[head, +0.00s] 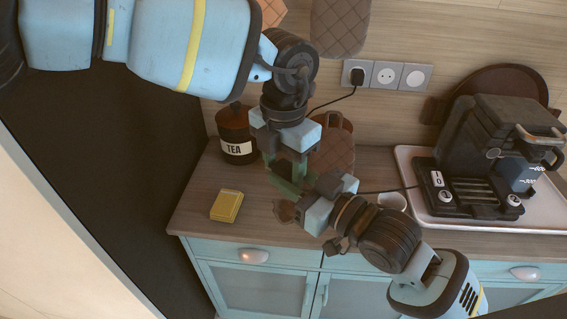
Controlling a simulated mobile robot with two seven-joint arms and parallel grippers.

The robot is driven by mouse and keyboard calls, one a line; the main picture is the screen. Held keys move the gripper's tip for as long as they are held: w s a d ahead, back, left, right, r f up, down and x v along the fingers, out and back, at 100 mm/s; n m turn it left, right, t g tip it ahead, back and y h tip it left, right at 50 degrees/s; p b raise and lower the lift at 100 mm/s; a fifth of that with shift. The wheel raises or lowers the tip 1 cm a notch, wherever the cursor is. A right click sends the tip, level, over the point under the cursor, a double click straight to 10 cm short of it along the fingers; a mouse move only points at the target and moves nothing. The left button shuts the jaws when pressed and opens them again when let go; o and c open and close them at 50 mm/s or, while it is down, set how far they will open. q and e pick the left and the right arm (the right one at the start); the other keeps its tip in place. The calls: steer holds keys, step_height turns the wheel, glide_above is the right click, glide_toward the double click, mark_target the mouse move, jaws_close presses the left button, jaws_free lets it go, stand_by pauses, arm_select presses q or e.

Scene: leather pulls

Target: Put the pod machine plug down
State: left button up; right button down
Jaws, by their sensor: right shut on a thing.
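The pod machine (495,140) is black and stands on a white tray at the right. A thin dark cord (378,190) runs from it to the left, toward my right gripper. My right gripper (308,194) is shut low over the counter. The plug itself cannot be made out; the fingers and wrist hide what they hold. My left gripper (284,172) points down just above and behind the right one, its fingers apart. The two grippers overlap in the picture, and I cannot tell whether they touch.
Another plug (357,76) sits in the left wall socket, its cord running down behind my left gripper. A tea tin (236,135), yellow box (227,206) and pale cup (392,201) stand on the wooden counter (197,205). The tray (407,160) fills its right side.

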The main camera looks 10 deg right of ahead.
arm_select(q)
steer(key=c, duration=0.7)
steer(key=shift+c, duration=0.6)
arm_select(e)
steer(key=c, duration=1)
jaws_free()
steer(key=shift+o, duration=0.2)
steer(key=v, duration=0.7)
steer(key=shift+s+d, duration=0.2)
steer(key=s+d+f+m+h, duration=0.1)
steer(key=d+f+m+h, duration=0.15)
steer(key=f, duration=0.85)
steer(key=d+f+m+h, duration=0.2)
steer(key=d+f+h, duration=0.15)
steer(key=f, duration=0.65)
steer(key=s+d+f+m+g+h, duration=0.1)
steer(key=s+d+f+g+h, duration=0.2)
steer(key=s+f, duration=1)
step_height(320, 180, down, 4)
steer(key=shift+s+g+h, duration=0.4)
steer(key=shift+g, duration=0.2)
